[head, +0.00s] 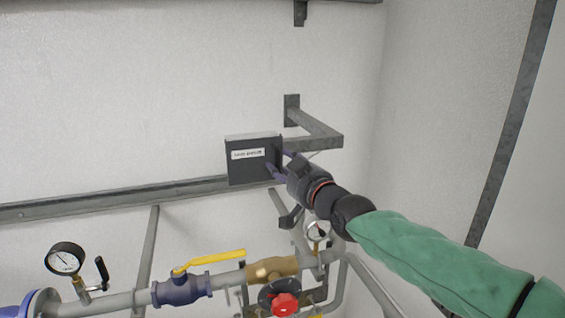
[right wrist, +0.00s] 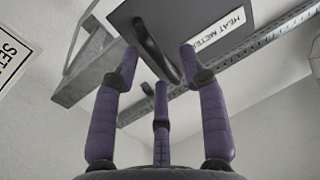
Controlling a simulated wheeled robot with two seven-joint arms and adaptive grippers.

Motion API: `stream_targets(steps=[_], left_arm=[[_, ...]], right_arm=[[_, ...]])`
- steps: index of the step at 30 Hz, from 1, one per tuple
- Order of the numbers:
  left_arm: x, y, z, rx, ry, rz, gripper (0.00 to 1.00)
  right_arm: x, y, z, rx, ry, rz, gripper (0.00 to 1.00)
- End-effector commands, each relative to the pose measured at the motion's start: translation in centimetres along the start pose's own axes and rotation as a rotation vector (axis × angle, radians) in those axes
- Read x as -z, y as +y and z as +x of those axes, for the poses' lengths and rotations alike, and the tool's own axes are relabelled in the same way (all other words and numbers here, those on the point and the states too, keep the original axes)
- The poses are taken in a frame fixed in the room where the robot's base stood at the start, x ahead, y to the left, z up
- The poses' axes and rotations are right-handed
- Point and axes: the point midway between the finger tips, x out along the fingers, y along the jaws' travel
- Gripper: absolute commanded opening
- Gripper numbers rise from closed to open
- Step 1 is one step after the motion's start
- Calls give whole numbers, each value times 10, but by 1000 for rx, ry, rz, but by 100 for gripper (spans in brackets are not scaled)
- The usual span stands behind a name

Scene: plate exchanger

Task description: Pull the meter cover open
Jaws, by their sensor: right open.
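The meter cover (head: 240,172) is a dark grey box front on the back wall, with a white label. It looks closed in the head view. In the right wrist view the cover (right wrist: 190,20) fills the top, with a "HEAT METER" label and a dark bar handle (right wrist: 152,48). My right gripper (head: 278,163) is at the cover's right side, fingers pointing at it. In the right wrist view the open fingers (right wrist: 160,66) stand on both sides of the handle's lower end. Whether they touch it cannot be told. My left gripper is out of view.
A grey metal bracket (head: 322,130) juts from the wall right of the cover. A horizontal rail (head: 110,203) runs below it. Lower down are pipes with a yellow-handled valve (head: 212,261), a red knob (head: 285,304) and gauges (head: 66,259). The wall above is mostly clear.

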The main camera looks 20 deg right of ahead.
Motion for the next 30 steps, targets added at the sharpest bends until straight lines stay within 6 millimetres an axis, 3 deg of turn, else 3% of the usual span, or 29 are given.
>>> stream_targets(steps=[12,13,17,18,30], left_arm=[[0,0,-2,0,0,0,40],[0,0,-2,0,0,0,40],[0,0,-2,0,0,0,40],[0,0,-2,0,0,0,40],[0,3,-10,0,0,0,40]], right_arm=[[0,0,8,0,0,0,43],[0,0,8,0,0,0,41],[0,0,8,0,0,0,4],[0,0,8,0,0,0,0],[2,-7,13,7,2,2,0]])
